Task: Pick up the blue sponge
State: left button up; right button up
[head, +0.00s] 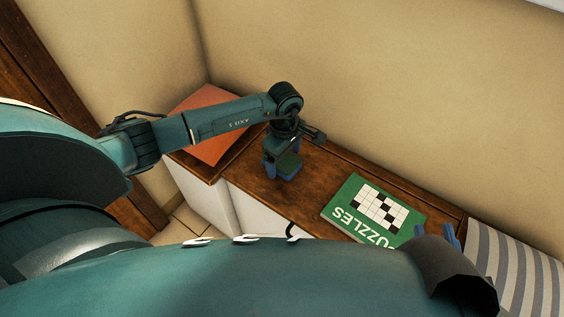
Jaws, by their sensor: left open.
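A small block with a dark green top and bluish sides, which looks like the sponge (289,164), sits on the brown wooden top of the shelving. My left gripper (283,163) is open right at it, with its blue fingers pointing down. One finger shows at the left of the block. The gripper partly hides the block, and I cannot tell whether the fingers touch it. Blue tips that look like part of my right gripper (449,238) show at the lower right. The rest of it is hidden behind my own dark arm part.
A green puzzle book (348,198) lies on the wooden top (322,173) to the right. An orange-red panel (218,150) is at the left. A striped grey cushion (512,275) is at the right. A beige wall (380,80) stands close behind. Bare wood lies between block and book.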

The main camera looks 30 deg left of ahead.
aim_at(284, 160)
pick_arm(q)
jog(key=c, duration=1.1)
jog(key=shift+o, duration=0.2)
jog(key=shift+r, duration=0.15)
notch_tip(284, 160, up, 10)
jog(key=p, duration=0.2)
jog(key=shift+p, duration=0.4)
pick_arm(e)
jog(key=shift+d+f+m+g+h, duration=0.15)
jog(key=shift+d+m+g+h, duration=0.4)
jog(key=shift+g+h, duration=0.25)
